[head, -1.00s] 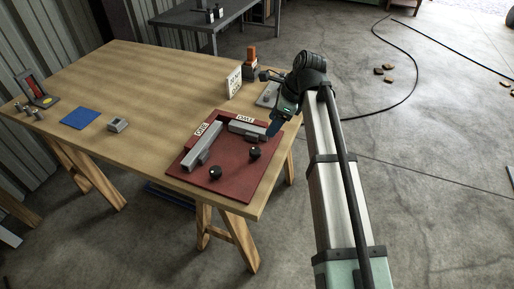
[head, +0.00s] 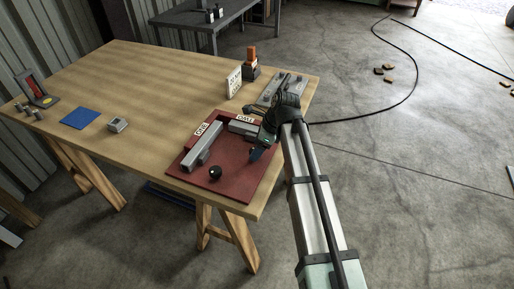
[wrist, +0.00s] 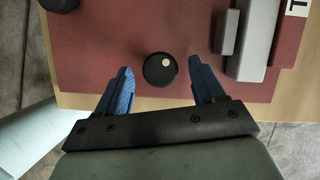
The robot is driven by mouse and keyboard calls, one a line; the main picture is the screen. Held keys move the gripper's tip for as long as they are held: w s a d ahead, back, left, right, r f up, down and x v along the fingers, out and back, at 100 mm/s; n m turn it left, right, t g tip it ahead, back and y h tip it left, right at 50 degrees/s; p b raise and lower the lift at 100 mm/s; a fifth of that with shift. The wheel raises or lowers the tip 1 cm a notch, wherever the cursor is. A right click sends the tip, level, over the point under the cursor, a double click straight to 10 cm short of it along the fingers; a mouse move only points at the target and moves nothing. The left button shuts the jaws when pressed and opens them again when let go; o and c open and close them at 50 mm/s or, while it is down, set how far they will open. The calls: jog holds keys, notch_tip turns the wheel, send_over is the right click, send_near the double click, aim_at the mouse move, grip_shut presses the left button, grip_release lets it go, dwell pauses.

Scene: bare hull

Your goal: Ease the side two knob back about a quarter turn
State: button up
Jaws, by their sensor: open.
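The side two knob (wrist: 160,69) is a round black knob with a pale dot on its upper right edge in the wrist view. It stands on the red board (wrist: 120,35). My gripper (wrist: 161,72) is open, with one blue finger on each side of the knob and a gap on both sides. The grey bar by the label starting with T (wrist: 298,6) lies right of the knob in the wrist view.
A second black knob (head: 215,172) stands on the board, near the grey bar (head: 203,152) labelled ONE. A white sign (head: 234,83), an orange-topped item (head: 251,65) and a grey plate (head: 268,92) are behind. The wooden table's (head: 150,80) left middle is mostly clear.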

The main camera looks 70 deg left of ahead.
jog(key=shift+s+a+f, duration=0.1)
jog(key=shift+s+f, duration=0.05)
jog(key=shift+f, duration=0.25)
jog(key=c, duration=1.1)
jog(key=shift+o, duration=0.2)
jog(key=shift+a+n+g+h, duration=0.15)
jog(key=shift+n+g+h, duration=0.2)
jog(key=shift+n, duration=0.85)
jog(key=shift+n+h, duration=0.45)
jog(key=shift+n, duration=0.55)
jog(key=o, duration=1.1)
jog(key=shift+c, duration=0.2)
jog(key=shift+r, duration=0.1)
